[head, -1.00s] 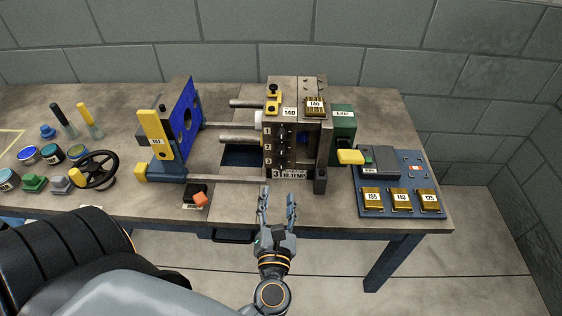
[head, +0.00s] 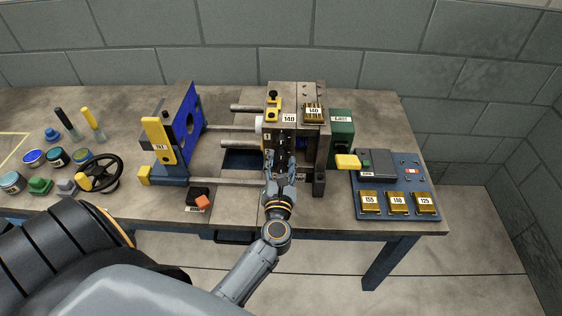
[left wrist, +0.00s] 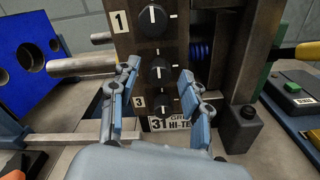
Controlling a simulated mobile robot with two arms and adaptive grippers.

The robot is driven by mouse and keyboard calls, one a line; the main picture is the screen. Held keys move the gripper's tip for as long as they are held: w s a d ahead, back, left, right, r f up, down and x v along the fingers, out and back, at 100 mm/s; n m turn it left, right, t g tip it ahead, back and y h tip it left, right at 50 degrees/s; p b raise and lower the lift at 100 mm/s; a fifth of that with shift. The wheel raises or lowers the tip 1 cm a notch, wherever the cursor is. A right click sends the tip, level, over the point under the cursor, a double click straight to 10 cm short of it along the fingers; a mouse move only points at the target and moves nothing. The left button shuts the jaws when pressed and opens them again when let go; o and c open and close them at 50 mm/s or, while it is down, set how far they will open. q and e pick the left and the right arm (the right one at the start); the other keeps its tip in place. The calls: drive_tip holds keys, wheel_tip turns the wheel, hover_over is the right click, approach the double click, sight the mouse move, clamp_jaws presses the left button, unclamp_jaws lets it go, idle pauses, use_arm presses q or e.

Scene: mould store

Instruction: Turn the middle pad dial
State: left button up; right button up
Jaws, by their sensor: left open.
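The mould block carries a column of three black dials on its front face. In the left wrist view the upper dial (left wrist: 152,19) sits beside a "1" label, the middle dial (left wrist: 158,68) is below it, and the lower dial (left wrist: 163,111) is beside a "3" label. My left gripper (head: 281,160) is in front of this face. In the left wrist view its open fingers (left wrist: 158,80) stand to either side of the middle dial, with a gap on each side. Whether they reach its depth I cannot tell. In the head view the hand hides the lower dials. My right gripper is not in view.
A blue plate (head: 187,120) with a yellow lever (head: 157,140) stands left of the block on steel rods. A yellow handle (head: 347,161) and a blue tray (head: 408,171) with brass blocks are at right. A black box with an orange knob (head: 203,202) lies at front left.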

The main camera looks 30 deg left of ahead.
use_arm(q)
clamp_jaws()
